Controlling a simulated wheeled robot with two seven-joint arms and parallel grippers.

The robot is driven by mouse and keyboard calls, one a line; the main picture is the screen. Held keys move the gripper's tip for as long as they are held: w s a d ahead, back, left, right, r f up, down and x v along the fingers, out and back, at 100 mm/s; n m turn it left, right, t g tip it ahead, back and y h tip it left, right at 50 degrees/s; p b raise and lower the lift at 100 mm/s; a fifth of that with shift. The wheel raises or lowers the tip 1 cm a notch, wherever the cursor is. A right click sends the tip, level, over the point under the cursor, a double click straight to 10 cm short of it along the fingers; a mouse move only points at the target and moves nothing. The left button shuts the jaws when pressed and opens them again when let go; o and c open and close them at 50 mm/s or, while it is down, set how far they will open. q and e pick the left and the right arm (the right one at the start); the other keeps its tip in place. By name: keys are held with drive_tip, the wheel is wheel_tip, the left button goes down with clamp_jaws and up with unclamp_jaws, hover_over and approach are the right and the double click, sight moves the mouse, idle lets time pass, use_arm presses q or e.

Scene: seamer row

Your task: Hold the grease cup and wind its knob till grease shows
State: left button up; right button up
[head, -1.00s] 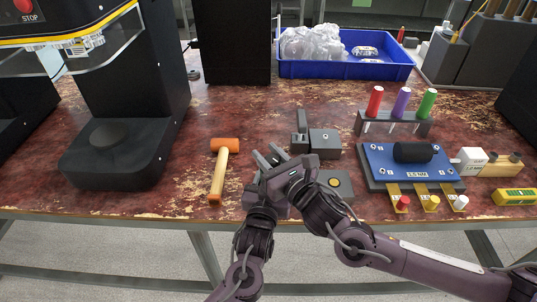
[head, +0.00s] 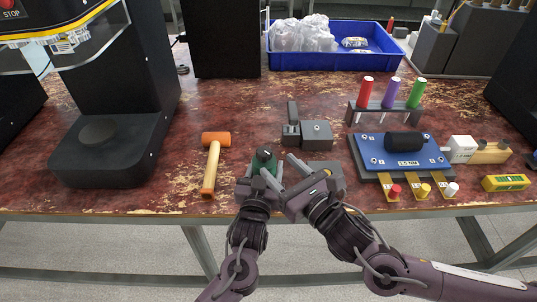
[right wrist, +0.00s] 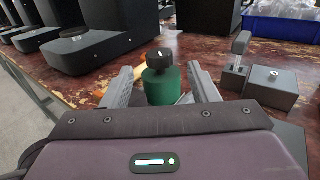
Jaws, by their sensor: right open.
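The grease cup (head: 264,159) is a green body with a dark knob on top. It stands upright just above my left gripper (head: 257,183), which is shut on its lower part; the fingers' contact is largely hidden. My right gripper (head: 277,166) is open, with its fingers pointing at the cup from the right. In the right wrist view the green cup (right wrist: 161,86) with its black knob (right wrist: 160,58) shows between and beyond the open fingers (right wrist: 162,86). The fingers are apart from the knob. The cup's bottom is hidden there.
A hammer (head: 212,165) lies left of the cup. Behind stands a grey block with a lever (head: 316,136). Another grey block (head: 331,175) is partly behind my right gripper. A blue fixture board (head: 405,163) and a rack of coloured handles (head: 385,110) stand at right.

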sight(256, 162)
drive_tip(key=shift+v, duration=1.75)
drive_tip(key=shift+w, duration=0.1)
drive_tip(key=w+r+n+g+y, duration=0.2)
drive_tip(key=w+n+g+y, duration=0.7)
drive_tip(key=w+n+g, duration=0.55)
drive_tip(key=s+d+f+m+g+h, duration=0.1)
drive_tip(key=s+d+f+g+h, duration=0.1)
drive_tip(key=s+d+g, duration=0.15)
drive_tip(key=shift+g, duration=0.3)
drive_tip(key=x, duration=1.1)
drive_tip(key=shift+s+a+f, duration=0.1)
drive_tip(key=shift+s+a, duration=0.25)
drive_tip(key=shift+s, duration=0.05)
drive_tip(key=shift+c, duration=0.3)
